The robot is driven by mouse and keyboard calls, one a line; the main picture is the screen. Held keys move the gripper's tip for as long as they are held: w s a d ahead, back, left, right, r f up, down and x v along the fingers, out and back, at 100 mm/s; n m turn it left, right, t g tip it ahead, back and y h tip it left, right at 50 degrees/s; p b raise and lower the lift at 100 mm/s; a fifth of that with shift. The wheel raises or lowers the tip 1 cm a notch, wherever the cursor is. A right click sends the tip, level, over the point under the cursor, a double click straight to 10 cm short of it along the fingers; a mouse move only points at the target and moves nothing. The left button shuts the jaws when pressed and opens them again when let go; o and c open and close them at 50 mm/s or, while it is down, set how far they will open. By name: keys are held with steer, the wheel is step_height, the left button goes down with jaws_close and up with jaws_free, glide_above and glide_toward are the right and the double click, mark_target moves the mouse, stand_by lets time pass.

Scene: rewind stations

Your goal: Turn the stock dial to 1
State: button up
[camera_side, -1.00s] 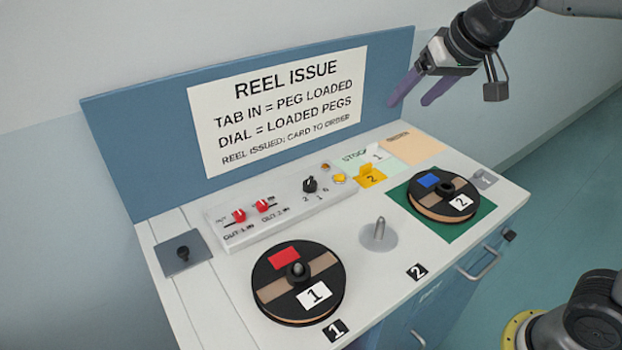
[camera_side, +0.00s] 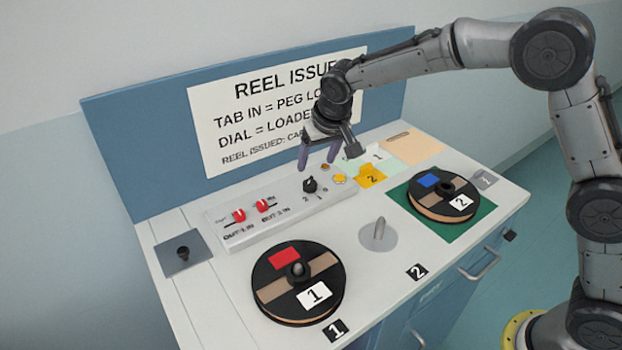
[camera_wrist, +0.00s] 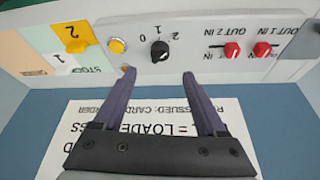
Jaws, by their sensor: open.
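The stock dial (camera_side: 310,184) is a small black knob on the white panel, with 2, 1 and 0 printed beside it. It also shows in the wrist view (camera_wrist: 159,51), upside down. It has a light pointer mark, but I cannot tell surely which number it points to. My gripper (camera_side: 317,163) is open and empty, above and behind the dial. In the wrist view, my gripper's purple fingers (camera_wrist: 159,76) stand apart, and the dial appears between and just beyond their tips, untouched.
Two red sliders (camera_side: 250,210) sit left of the dial and a yellow button (camera_side: 339,179) right of it. Yellow card 2 (camera_side: 371,176) stands nearby. The sign board (camera_side: 140,130) rises behind.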

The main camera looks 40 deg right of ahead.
mark_target(311, 180)
steer(key=x, duration=0.9)
jaws_close()
